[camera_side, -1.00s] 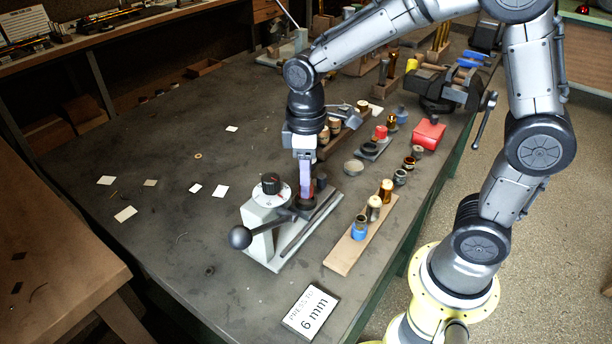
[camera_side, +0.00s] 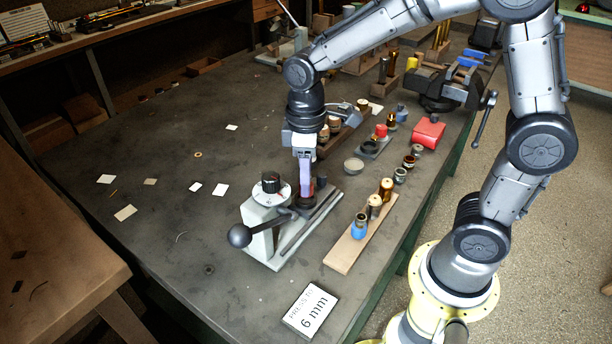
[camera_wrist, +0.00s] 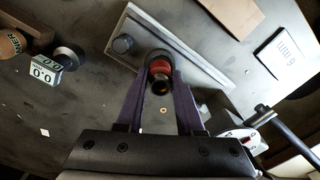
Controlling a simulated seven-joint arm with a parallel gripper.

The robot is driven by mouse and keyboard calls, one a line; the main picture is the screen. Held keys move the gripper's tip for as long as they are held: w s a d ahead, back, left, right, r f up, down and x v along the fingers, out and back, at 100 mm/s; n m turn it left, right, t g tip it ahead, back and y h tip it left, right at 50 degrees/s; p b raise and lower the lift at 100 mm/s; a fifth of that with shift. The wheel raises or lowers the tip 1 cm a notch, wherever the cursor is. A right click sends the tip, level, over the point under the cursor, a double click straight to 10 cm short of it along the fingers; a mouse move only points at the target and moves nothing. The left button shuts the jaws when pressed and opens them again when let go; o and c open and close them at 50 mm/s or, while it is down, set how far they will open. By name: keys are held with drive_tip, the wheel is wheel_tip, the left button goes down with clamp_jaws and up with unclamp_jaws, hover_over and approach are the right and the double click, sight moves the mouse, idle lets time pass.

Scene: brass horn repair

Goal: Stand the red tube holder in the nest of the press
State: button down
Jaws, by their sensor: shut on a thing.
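The red tube holder (camera_wrist: 159,68) shows in the wrist view between my fingertips, with a dark round opening in its upper end. My gripper (camera_wrist: 159,80) is shut on it, one purple finger on each side. The press (camera_side: 262,222) has a pale body, a dial and a ball-ended lever. Its dark round nest (camera_side: 304,202) is on the base plate, directly under my fingers in the side view. The holder looks upright over or in the nest. Fingers hide most of its lower part, so I cannot tell whether it is fully seated.
A wooden board (camera_side: 346,250) with several coloured and brass pieces lies right of the press. A card reading 6 mm (camera_side: 310,310) lies in front. A red box (camera_side: 428,133) and a vise (camera_side: 440,92) are farther back. The bench left of the press is mostly clear, with paper scraps.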

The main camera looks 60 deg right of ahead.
drive_tip(key=shift+f, duration=1.15)
drive_tip(key=shift+c, duration=0.7)
unclamp_jaws()
drive_tip(key=shift+r, duration=3.5)
drive_tip(key=shift+r, duration=0.1)
drive_tip(key=s+d+r+m+t, duration=0.2)
drive_tip(key=s+r, duration=0.2)
drive_tip(key=s, duration=0.2)
drive_tip(key=s+d+r+m+t, duration=0.1)
drive_tip(key=s+d+r+t, duration=0.15)
drive_tip(key=s+r, duration=0.2)
drive_tip(key=s+f+m+t, duration=0.1)
drive_tip(key=s+f+m, duration=0.2)
drive_tip(key=s+f, duration=0.1)
drive_tip(key=shift+s+a, duration=0.25)
drive_tip(key=shift+s, duration=0.3)
